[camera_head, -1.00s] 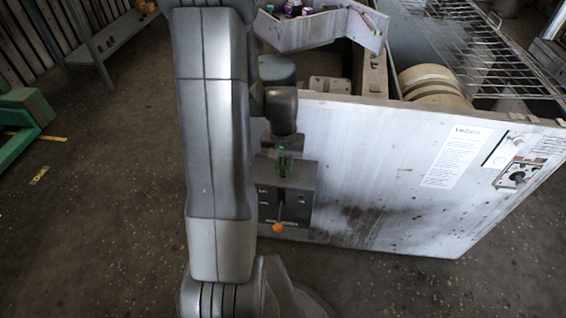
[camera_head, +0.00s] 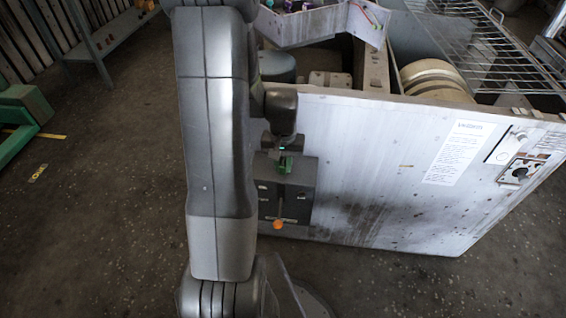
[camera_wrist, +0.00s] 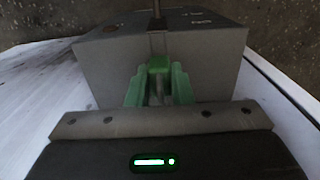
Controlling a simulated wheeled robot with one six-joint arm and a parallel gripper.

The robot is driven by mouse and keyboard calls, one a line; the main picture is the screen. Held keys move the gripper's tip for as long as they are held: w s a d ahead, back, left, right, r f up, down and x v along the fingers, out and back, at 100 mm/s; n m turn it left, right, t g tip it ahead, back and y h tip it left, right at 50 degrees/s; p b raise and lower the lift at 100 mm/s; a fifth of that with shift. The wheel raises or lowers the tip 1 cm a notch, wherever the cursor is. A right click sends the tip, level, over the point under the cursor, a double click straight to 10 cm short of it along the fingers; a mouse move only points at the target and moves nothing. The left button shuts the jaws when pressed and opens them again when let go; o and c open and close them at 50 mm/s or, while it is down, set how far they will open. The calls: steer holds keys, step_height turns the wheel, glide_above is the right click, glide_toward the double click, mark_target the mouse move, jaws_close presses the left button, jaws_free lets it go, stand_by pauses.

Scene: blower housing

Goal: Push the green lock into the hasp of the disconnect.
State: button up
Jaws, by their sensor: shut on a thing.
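The disconnect (camera_head: 300,205) is a dark grey box on the pale panel, with an orange-tipped handle (camera_head: 278,224) low on its front. My gripper (camera_head: 285,160) is at the top of this box. In the wrist view my gripper (camera_wrist: 159,85) has green fingers on both sides of the green lock (camera_wrist: 158,65) and is shut on it. The lock is in front of the grey disconnect box (camera_wrist: 205,45), near its middle groove. The hasp is hidden by the lock and fingers, so I cannot tell whether the shackle is in it.
The pale panel (camera_head: 380,160) carries a paper label (camera_head: 458,152) and a small switch plate (camera_head: 520,171) on the right. A wire rack (camera_head: 470,45) and an open tray (camera_head: 310,25) are above it.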

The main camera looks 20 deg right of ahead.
steer(key=shift+f, duration=0.25)
steer(key=o, duration=0.9)
steer(key=shift+r, duration=0.1)
step_height(320, 180, up, 14)
steer(key=p, duration=0.3)
step_height(320, 180, down, 14)
steer(key=b, duration=0.3)
steer(key=shift+r, duration=0.35)
